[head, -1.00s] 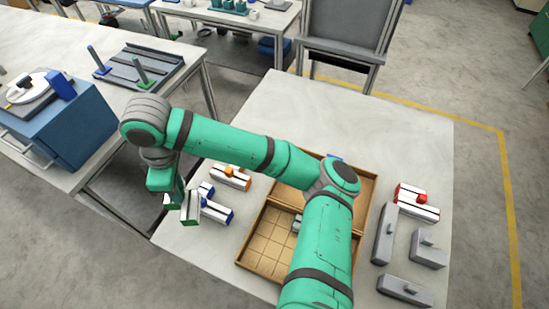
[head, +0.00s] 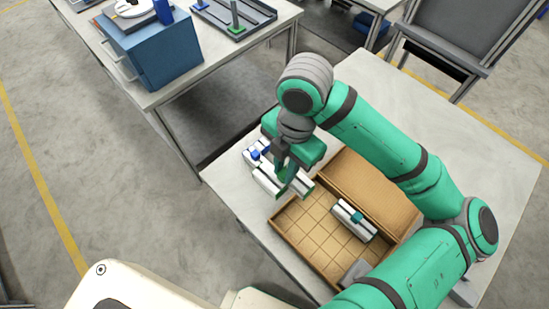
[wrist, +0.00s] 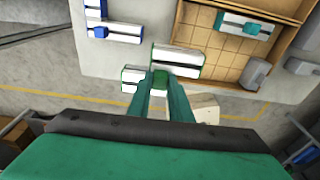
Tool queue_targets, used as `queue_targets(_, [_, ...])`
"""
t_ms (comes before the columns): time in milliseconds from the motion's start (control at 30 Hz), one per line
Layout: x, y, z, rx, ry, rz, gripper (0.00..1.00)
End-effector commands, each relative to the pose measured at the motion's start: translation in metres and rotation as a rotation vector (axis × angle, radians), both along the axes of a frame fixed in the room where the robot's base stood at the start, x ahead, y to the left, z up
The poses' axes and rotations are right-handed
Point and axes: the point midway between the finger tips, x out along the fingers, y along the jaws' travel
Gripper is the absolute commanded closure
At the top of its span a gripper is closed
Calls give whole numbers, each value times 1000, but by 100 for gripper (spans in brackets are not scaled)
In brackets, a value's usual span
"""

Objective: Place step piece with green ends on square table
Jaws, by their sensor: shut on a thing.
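The step piece with green ends (wrist: 180,58) is white with dark stripes and has two offset halves. My gripper (wrist: 160,78) is shut on its green middle part. In the head view the gripper (head: 289,182) and the piece (head: 268,181) are at the left edge of the square table (head: 500,145), beside the tray's left corner. The fingers and wrist hide part of the piece. I cannot tell whether it touches the tabletop or hangs just above it.
A blue-ended step piece (wrist: 112,32) lies close by on the table. The wooden tray (head: 310,264) holds a white piece with a teal knob (head: 354,219) and a grey block (head: 355,271). Another table with a blue box (head: 155,50) stands at upper left.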

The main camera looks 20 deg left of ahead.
Motion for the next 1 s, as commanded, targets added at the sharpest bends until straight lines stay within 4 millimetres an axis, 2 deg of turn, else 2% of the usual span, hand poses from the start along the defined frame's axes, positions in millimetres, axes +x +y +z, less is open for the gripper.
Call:
queue_targets(167, [-1, 12, -6, -1, 1, -2, 100])
queue_targets(533, [-8, 88, -40, 0, 1, -3, 100])
queue_targets(700, [-11, 113, -68, -1, 2, -4, 100])
queue_targets(833, [-13, 125, -83, 0, 0, -2, 100])
queue_targets(1000, [-13, 132, -91, 0, 0, -4, 100])
